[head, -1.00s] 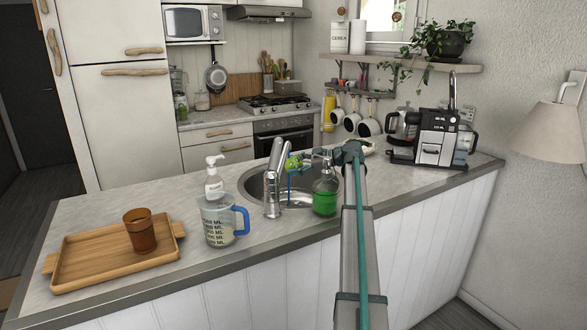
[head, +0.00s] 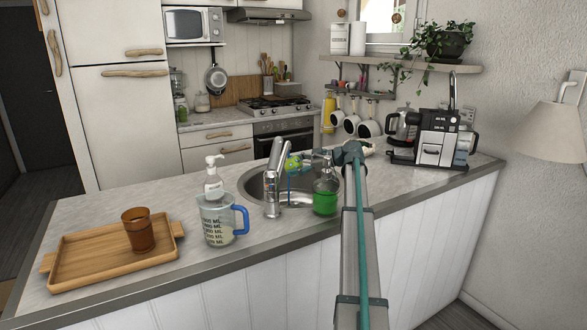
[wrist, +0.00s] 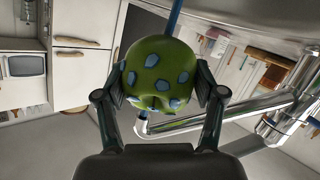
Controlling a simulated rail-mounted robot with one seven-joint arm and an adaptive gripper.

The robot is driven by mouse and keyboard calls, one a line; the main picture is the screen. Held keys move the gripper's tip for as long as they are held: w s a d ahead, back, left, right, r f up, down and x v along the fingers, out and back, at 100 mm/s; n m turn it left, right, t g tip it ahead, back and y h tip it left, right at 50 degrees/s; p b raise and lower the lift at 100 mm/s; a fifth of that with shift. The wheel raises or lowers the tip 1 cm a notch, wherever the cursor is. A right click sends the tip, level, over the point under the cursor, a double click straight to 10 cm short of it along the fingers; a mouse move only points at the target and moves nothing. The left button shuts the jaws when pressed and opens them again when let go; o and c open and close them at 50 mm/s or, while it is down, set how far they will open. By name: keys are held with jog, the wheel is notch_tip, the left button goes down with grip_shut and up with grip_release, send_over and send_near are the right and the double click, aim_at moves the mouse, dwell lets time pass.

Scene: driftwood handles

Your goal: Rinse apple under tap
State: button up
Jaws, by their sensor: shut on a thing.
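The apple (wrist: 160,72) is green with several blue patches on its skin. My gripper (wrist: 161,88) is shut on it, one finger on each side. In the head view the apple (head: 293,163) is small and held above the sink (head: 250,187), beside the chrome tap (head: 272,190). A thin blue stream (head: 290,188) shows below the apple. In the wrist view a blue stream (wrist: 174,16) runs past the apple, partly hidden behind it, and the tap's spout (wrist: 185,124) shows behind my gripper. Exact contact between stream and apple is hard to tell.
A green soap bottle (head: 325,197) stands close to my arm at the sink. A white pump bottle (head: 213,180) and a measuring jug (head: 217,220) stand left of the tap. A wooden tray (head: 80,262) with a brown cup (head: 138,230) lies far left. A coffee machine (head: 437,138) stands right.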

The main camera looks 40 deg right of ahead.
jog(key=s+d+b, duration=0.2)
jog(key=s+d, duration=0.2)
jog(key=s, duration=0.1)
dwell(0.8)
jog(key=shift+r, duration=0.15)
dwell(0.8)
